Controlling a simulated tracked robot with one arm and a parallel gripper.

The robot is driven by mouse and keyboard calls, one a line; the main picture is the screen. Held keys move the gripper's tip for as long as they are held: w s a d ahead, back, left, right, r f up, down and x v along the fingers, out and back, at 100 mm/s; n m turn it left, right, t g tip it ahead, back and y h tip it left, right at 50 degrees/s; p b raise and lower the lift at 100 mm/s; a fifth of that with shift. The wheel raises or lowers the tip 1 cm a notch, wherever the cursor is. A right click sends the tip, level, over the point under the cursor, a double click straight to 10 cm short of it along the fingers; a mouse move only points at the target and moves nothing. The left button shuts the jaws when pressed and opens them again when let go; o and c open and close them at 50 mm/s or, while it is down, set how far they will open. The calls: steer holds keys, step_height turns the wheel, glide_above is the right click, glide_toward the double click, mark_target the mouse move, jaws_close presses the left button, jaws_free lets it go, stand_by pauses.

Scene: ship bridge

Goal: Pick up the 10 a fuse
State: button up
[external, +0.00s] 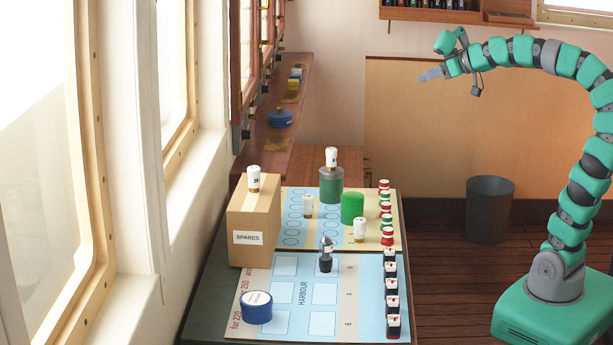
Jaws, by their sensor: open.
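Several white fuses with dark marks and brownish ends stand upright at the table. One fuse (253,179) is on top of the cardboard SPARES box (246,250). Another fuse (331,158) is on a grey-green cylinder (331,186). A third fuse (308,207) and a fourth fuse (360,229) stand on the printed board (345,268). Their ratings are too small to read, so I cannot tell which is the 10 A fuse. My gripper (428,75) is open and empty, high to the right of the table, well apart from all the fuses.
A green cylinder (352,208), a dark grey-topped piece (326,255) and a blue round tin (257,308) stand on the board. Red, white, green and black pieces line its right edge. A grey bin (490,209) stands on the floor. Windows line the left.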

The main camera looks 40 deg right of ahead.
steer(key=s+a+f+n+g+y+b, duration=0.1)
steer(key=a+f+n+g+y+b, duration=0.2)
steer(key=f, duration=0.6)
steer(key=s+a+f+n+y+b, duration=0.1)
steer(key=a+f+b, duration=0.25)
steer(key=f, duration=0.55)
steer(key=n+g+y+b, duration=0.3)
steer(key=n+y+b, duration=0.1)
steer(key=n+b, duration=0.1)
glide_toward(360, 219)
steer(key=x, duration=0.5)
steer(key=shift+f, duration=0.1)
steer(key=x, duration=0.2)
steer(key=b+x, duration=0.1)
steer(key=x, duration=0.1)
steer(key=shift+s+f+b, duration=0.1)
steer(key=shift+f+b, duration=0.2)
steer(key=shift+w+a+f, duration=0.15)
steer(key=shift+w+a, duration=0.1)
steer(key=shift+a, duration=0.2)
steer(key=c, duration=1.1)
